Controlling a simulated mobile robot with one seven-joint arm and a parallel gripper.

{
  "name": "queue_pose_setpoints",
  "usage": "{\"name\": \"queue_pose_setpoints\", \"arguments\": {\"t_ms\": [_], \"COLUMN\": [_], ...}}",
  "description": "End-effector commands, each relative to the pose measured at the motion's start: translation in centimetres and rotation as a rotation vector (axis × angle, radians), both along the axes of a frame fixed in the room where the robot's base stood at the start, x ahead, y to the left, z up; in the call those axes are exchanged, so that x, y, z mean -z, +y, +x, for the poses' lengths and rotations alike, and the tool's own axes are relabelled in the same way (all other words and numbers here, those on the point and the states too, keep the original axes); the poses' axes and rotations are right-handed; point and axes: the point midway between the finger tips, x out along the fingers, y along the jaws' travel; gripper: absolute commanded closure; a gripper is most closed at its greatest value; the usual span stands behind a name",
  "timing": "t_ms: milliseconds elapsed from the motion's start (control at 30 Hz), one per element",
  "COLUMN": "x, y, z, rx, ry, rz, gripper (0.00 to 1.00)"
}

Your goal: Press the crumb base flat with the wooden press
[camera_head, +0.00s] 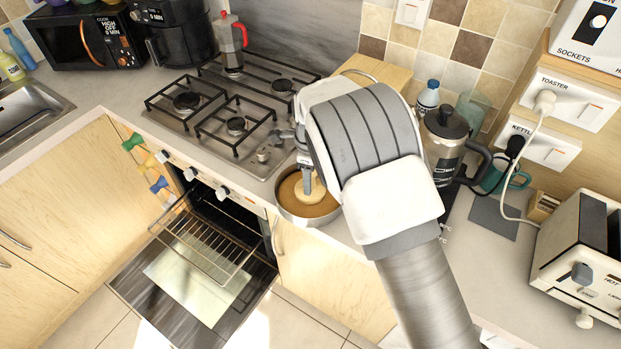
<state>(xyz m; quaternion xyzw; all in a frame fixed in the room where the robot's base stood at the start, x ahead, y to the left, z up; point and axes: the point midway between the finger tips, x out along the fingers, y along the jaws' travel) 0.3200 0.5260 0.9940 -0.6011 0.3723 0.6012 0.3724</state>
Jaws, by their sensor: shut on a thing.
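The crumb base (289,201) is a brown layer inside a round metal tin (305,221) on the counter, right of the hob. The wooden press (308,192) is pale and round and is down inside the tin, over the crumbs. I cannot tell whether it touches them. My gripper (307,178) points down above the tin and is shut on the press's upper part. My arm hides the tin's right side and part of the press.
The gas hob (235,110) with a moka pot (231,45) lies left and behind. The oven door (195,275) hangs open below. A cafetiere (446,140) and a bottle (428,97) stand right of my arm. A toaster (580,255) stands far right.

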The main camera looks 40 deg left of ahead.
Motion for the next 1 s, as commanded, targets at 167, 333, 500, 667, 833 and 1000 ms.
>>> {"name": "queue_pose_setpoints", "arguments": {"t_ms": [167,333,500,667,833,1000], "x": [0.0,0.3,0.6,1.0,1.4,1.8], "y": [0.0,0.0,0.0,0.0,0.0,0.0], "z": [0.0,0.0,0.0,0.0,0.0,0.0], "rx": [0.0,0.0,0.0,0.0,0.0,0.0], "ry": [-0.001,0.0,0.0,0.0,0.0,0.001], "rz": [0.0,0.0,0.0,0.0,0.0,0.0], "gripper": [1.0,1.0,1.0,1.0,1.0,1.0]}}
